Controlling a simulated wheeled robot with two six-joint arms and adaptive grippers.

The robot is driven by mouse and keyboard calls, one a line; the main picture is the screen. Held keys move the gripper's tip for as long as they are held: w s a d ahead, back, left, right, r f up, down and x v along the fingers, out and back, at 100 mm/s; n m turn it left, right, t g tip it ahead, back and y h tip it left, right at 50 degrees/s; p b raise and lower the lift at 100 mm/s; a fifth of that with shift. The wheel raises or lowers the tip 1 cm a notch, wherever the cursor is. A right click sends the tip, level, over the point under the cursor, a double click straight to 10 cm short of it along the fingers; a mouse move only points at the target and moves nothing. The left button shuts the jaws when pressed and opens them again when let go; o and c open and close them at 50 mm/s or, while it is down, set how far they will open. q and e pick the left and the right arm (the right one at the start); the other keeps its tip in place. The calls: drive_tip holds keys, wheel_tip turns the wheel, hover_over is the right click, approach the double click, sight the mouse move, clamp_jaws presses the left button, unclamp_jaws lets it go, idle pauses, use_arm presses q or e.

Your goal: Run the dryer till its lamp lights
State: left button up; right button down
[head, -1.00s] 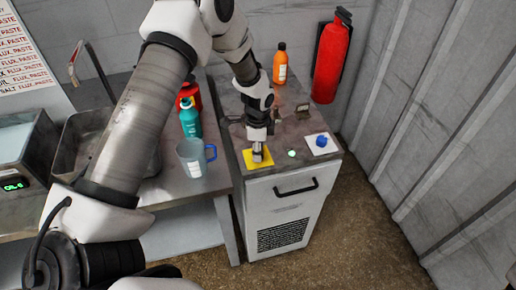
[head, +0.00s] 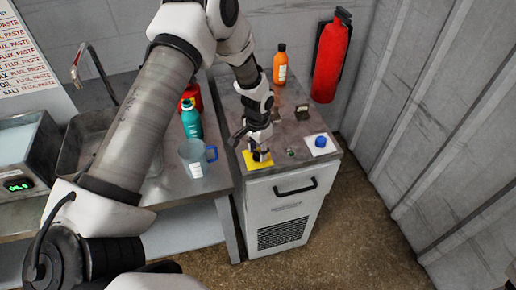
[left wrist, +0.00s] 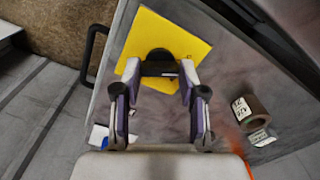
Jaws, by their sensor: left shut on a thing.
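The dryer (head: 285,203) is a pale cabinet with a dark handle and a grille, under a grey top. On its top a yellow plate (head: 249,165) bears a dark round knob (left wrist: 158,57), mostly hidden in the head view. My left gripper (head: 259,156) is shut on this knob; the left wrist view shows its fingers (left wrist: 160,72) on either side of it. A small round lamp (head: 290,152) to the right of the yellow plate looks dark green, not bright. A blue knob (head: 321,141) sits on a white plate further right. My right gripper is out of view.
A clear blue-handled mug (head: 194,160) and a teal bottle (head: 191,119) stand on the steel bench to the left. A red extinguisher (head: 331,58) hangs behind.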

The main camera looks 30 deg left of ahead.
sight(258, 153)
use_arm(q)
drive_tip(key=shift+s+f+n, duration=0.1)
drive_tip(key=shift+s+n, duration=0.05)
drive_tip(key=shift+n, duration=0.45)
drive_tip(key=o, duration=1.1)
drive_tip(key=shift+o, duration=0.2)
drive_tip(key=shift+r, duration=0.35)
wheel_tip(258, 153, up, 11)
drive_tip(key=shift+r, duration=0.15)
